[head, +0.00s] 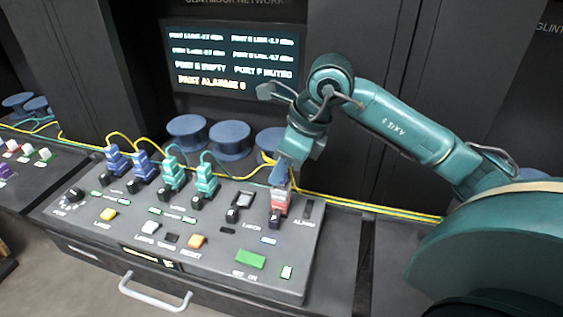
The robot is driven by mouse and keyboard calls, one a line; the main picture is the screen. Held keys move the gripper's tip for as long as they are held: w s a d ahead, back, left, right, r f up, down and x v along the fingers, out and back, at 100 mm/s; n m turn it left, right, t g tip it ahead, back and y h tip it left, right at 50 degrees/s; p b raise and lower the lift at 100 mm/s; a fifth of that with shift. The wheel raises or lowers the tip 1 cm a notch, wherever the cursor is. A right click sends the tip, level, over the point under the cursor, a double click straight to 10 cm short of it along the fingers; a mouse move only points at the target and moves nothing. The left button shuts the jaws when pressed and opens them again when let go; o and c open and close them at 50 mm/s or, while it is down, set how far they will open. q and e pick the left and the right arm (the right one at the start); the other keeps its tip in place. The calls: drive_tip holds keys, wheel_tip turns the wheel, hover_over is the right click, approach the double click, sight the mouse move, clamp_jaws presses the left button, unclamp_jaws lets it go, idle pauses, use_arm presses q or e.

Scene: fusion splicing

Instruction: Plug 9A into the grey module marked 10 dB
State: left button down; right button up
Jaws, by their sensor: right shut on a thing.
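My right gripper (287,160) reaches down from the upper right at the console's right-hand slots. It is shut on a blue plug (279,174), whose label I cannot read. A yellow cable runs close by it. The plug is directly above a pale red module (280,203) in the rightmost slot; I cannot tell whether the two touch. Left of it is a slot with a dark opening and no plug (241,203). I cannot make out a grey module marked 10 dB. My left gripper is not in view.
Two blue plugs (117,158) and two teal plugs (206,178) stand in the console (190,245) to the left. Blue spools (230,138) stand behind. A screen (235,62) reads "PORT E EMPTY". Small coloured parts (28,150) lie at far left. A handle (155,295) sticks out in front.

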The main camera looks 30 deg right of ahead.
use_arm(q)
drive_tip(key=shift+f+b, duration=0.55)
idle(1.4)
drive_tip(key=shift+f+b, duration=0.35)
drive_tip(key=shift+b, duration=0.15)
use_arm(e)
drive_tip(key=shift+f, duration=0.55)
drive_tip(key=o, duration=1)
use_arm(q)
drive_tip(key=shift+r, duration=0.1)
use_arm(e)
drive_tip(key=shift+v, duration=1.2)
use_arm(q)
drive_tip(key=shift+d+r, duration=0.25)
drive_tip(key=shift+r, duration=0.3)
use_arm(e)
drive_tip(key=v, duration=1.1)
